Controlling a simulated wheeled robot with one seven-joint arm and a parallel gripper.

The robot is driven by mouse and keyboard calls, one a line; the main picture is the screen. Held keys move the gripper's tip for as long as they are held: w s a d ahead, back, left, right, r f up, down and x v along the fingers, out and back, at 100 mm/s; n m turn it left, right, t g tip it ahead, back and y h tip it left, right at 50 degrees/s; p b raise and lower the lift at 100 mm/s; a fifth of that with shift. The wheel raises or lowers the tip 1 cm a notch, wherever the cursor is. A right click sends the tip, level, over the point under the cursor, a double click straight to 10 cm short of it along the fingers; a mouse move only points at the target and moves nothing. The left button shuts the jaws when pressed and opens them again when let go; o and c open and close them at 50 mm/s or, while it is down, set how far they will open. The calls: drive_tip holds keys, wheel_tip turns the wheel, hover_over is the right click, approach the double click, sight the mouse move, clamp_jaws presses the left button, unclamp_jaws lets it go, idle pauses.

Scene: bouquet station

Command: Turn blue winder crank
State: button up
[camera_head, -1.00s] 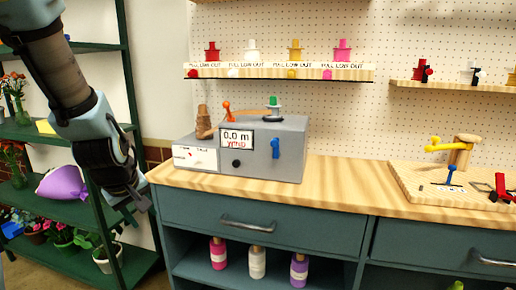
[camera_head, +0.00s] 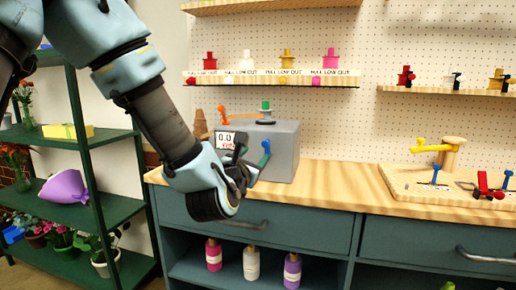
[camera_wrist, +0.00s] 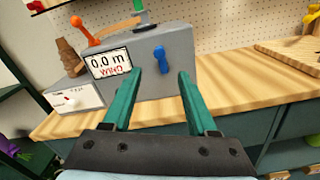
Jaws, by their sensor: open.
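The blue winder crank (camera_wrist: 159,57) is on the front face of the grey winder box (camera_wrist: 183,41), whose display (camera_wrist: 108,63) reads 0.0 m and WIND. In the head view the blue crank (camera_head: 265,152) shows just beyond my gripper. My gripper (camera_wrist: 157,72) is open and empty, its two green fingers pointing at the box with the crank between their tips in the wrist view. The fingers look short of the crank; the exact gap is hard to tell. In the head view my wrist hides the box's lower left part.
An orange lever (camera_wrist: 84,30) and a green-topped spindle (camera_head: 266,112) are on the box. The wooden counter (camera_head: 335,182) is clear to the right, up to a board with a yellow-armed post (camera_head: 447,152). A spool shelf (camera_head: 270,80) hangs above.

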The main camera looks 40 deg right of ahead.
sight(265, 144)
drive_tip(key=p+x, duration=0.2)
drive_tip(key=x, duration=0.8)
drive_tip(key=shift+w+d+p, duration=0.15)
drive_tip(key=shift+d+p, duration=0.05)
drive_tip(key=shift+p, duration=0.2)
clamp_jaws()
